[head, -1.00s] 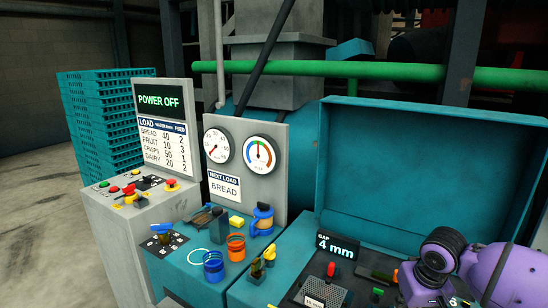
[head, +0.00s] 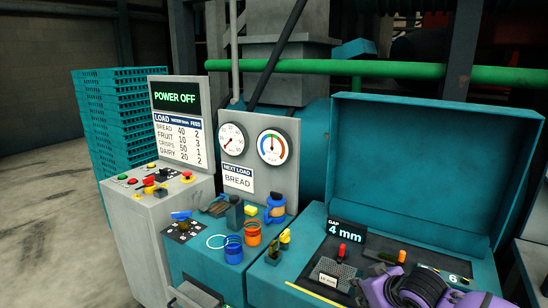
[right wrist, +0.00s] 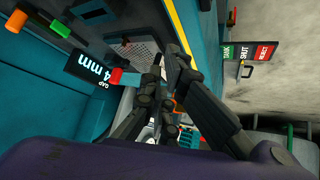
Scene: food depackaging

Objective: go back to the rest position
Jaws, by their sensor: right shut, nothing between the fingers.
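My right arm, purple with black joints, shows at the bottom right of the head view, low in front of the teal open-lidded box (head: 425,180). Its gripper (right wrist: 165,65) shows best in the right wrist view, with its dark fingertips close together and nothing between them. Beyond the fingers in that view are the grey perforated plate (right wrist: 140,50) and the "4 mm" gap display (right wrist: 92,72), which also shows in the head view (head: 346,231). Part of the hand is cut off by the lower edge of the head view. My left gripper is not in view.
A grey cabinet with a "POWER OFF" screen (head: 174,96) and buttons stands at the left. Two gauges (head: 272,147) are above a "BREAD" sign (head: 238,178). Blue (head: 233,250) and orange (head: 252,233) coils sit on the teal bench. Teal crates (head: 110,130) are stacked behind. Floor is free at far left.

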